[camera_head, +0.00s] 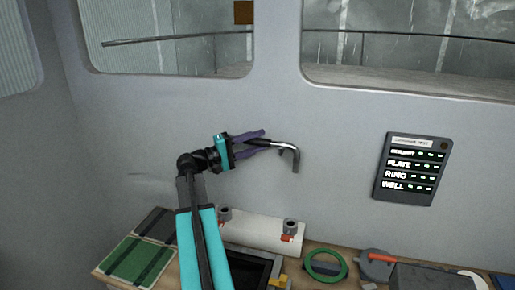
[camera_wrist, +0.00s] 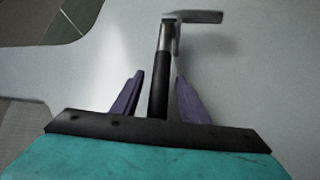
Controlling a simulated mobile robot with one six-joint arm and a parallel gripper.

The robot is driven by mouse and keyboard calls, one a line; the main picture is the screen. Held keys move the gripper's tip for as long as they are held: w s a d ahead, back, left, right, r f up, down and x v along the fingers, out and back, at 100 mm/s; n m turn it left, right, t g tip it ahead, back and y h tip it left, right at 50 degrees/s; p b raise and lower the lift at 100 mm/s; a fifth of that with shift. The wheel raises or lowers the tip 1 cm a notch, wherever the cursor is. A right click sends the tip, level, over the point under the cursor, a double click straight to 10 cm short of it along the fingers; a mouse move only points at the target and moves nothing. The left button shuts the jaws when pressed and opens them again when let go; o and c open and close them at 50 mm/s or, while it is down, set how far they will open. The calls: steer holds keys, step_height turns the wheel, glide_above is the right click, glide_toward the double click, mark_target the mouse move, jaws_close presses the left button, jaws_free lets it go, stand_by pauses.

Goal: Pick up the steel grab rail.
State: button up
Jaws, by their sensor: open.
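The steel grab rail (camera_head: 290,149) is a bent bar with a bright metal end and a dark grip section, against the grey wall. It also shows in the wrist view (camera_wrist: 167,37), with its dark section running down between my fingers and its bent end at the top. My gripper (camera_head: 264,141) is open, with its two purple fingers on either side of the dark section. In the wrist view a gap shows between each finger (camera_wrist: 160,76) and the bar. The near end of the bar is hidden behind the gripper body.
A dark panel with lit labels (camera_head: 411,169) is on the wall to the right. Below is a bench with a green mat (camera_head: 135,262), a white roll-like piece (camera_head: 258,234), a green ring (camera_head: 326,265) and a grey-and-red part (camera_head: 377,263). Windows are above. The wall around the rail is clear.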

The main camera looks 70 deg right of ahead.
jaws_close()
steer(key=shift+a+r, duration=0.1)
stand_by(0.3)
steer(key=a+r+b, duration=0.4)
steer(key=a+r, duration=0.4)
steer(key=a, duration=0.5)
steer(key=shift+s+a+b, duration=0.35)
steer(key=shift+s+a, duration=0.05)
stand_by(0.3)
